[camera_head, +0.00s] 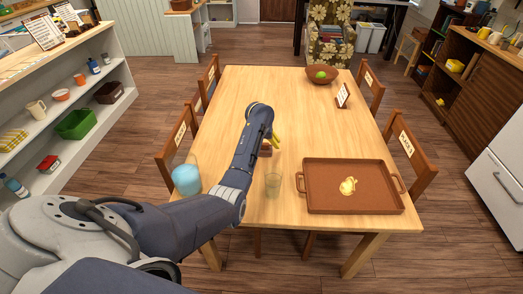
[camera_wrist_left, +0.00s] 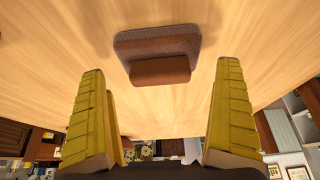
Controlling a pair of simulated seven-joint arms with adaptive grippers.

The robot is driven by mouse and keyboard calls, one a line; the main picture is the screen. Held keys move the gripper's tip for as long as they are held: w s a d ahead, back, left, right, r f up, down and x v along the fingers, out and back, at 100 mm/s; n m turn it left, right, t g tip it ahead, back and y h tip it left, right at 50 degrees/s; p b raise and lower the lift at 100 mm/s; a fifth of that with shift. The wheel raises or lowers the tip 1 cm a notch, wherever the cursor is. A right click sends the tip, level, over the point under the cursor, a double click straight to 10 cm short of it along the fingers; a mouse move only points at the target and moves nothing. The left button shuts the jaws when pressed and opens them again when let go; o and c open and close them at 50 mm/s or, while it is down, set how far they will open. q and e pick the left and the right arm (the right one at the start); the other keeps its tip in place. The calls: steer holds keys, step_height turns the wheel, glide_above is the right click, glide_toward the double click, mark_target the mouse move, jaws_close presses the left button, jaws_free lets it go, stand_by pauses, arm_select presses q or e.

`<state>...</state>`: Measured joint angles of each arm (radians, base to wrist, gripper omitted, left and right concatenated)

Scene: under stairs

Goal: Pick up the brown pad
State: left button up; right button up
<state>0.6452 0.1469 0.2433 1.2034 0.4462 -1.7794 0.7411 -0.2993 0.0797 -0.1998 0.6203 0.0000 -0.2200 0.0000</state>
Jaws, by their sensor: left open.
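The brown pad (camera_wrist_left: 158,52) lies on the wooden table, with a flat, darker base and a raised, rounded brown block along one side. In the left wrist view it is centred just beyond and between the fingertips. In the head view only a small part of the pad (camera_head: 265,153) shows, beside my left gripper (camera_head: 274,142), whose wrist hides much of it. My left gripper (camera_wrist_left: 160,75) is open with its yellow fingers apart and nothing between them. My right gripper is not in view.
A brown tray (camera_head: 320,196) holding a yellow item is to the right. A bowl (camera_head: 322,75) and small sign (camera_head: 343,95) stand farther back.

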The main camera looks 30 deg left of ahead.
arm_select(q)
steer(key=shift+x, duration=2.05)
steer(key=shift+c, duration=0.6)
steer(key=c, duration=0.8)
